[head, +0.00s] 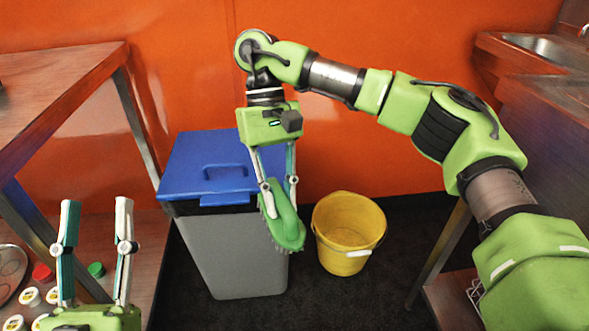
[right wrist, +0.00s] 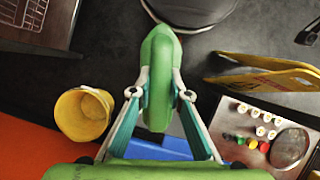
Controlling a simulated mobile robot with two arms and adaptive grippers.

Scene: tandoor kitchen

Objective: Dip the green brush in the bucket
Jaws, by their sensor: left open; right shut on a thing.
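The green brush (head: 287,226) is held by my right gripper (head: 276,190), whose fingers are shut on it. It hangs down in front of the grey bin, to the left of the bucket. The brush also shows between the fingers in the right wrist view (right wrist: 158,80). The yellow bucket (head: 347,252) stands upright on the dark floor, apart from the brush; it also shows in the right wrist view (right wrist: 72,118). My left gripper (head: 96,215) is open and empty at the lower left.
A grey bin with a blue lid (head: 207,168) stands left of the bucket against the orange wall. A wooden shelf unit (head: 70,85) is at the left, with several small jars low down. A counter with a sink (head: 545,47) is at the right. A yellow folding sign (right wrist: 265,72) lies behind.

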